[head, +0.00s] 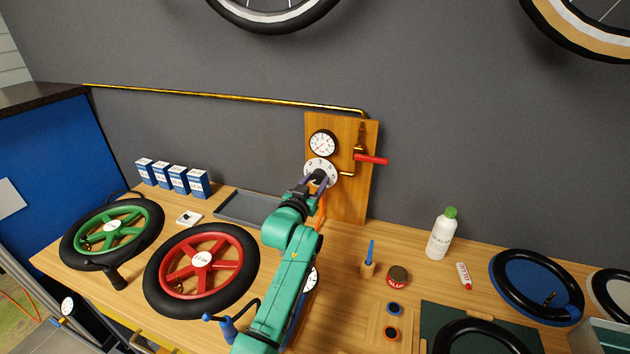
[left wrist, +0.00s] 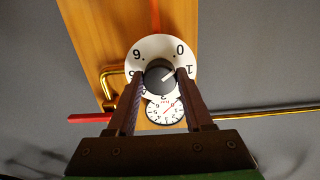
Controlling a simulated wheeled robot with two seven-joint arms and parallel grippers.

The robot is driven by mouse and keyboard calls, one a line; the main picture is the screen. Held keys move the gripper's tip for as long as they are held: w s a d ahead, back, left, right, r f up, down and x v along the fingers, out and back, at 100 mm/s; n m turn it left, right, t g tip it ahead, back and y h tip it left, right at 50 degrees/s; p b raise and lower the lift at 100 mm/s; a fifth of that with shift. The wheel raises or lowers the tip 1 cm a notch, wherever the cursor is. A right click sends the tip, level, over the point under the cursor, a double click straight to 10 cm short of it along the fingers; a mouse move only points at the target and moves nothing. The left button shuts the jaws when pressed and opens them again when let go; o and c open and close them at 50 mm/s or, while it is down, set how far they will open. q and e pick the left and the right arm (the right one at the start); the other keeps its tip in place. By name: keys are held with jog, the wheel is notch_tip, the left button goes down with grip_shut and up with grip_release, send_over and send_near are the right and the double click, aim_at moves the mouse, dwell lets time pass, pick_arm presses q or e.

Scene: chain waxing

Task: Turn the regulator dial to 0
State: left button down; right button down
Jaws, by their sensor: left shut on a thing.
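The regulator dial (head: 321,166) is a white numbered disc with a dark knob, on an upright wooden board (head: 345,205). My left gripper (head: 317,179) reaches up to it and is shut on the knob. In the left wrist view the two fingers stand either side of the dark knob (left wrist: 158,75). A light mark on the knob slants up and right, toward the side of the disc (left wrist: 158,42) with 0 and 1. The fingers hide part of the numbers, so its exact reading is unclear. My right gripper is not in view.
A round gauge (head: 322,143) sits just above the dial. A red valve handle (head: 371,159) and a brass pipe (head: 230,97) are close by. Blue boxes (head: 171,178), a grey tray (head: 243,207), wheels (head: 201,262) and a white bottle (head: 440,236) stand on the bench.

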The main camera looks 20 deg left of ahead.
pick_arm(q)
jog(key=shift+n, duration=1)
jog(key=shift+c, duration=1.5)
grip_release()
jog(key=shift+s, duration=0.1)
jog(key=s+a+b, duration=0.1)
jog(key=s+b, duration=0.2)
jog(key=s, duration=1.1)
jog(key=shift+s+a+r, duration=0.15)
jog(key=shift+r, duration=0.05)
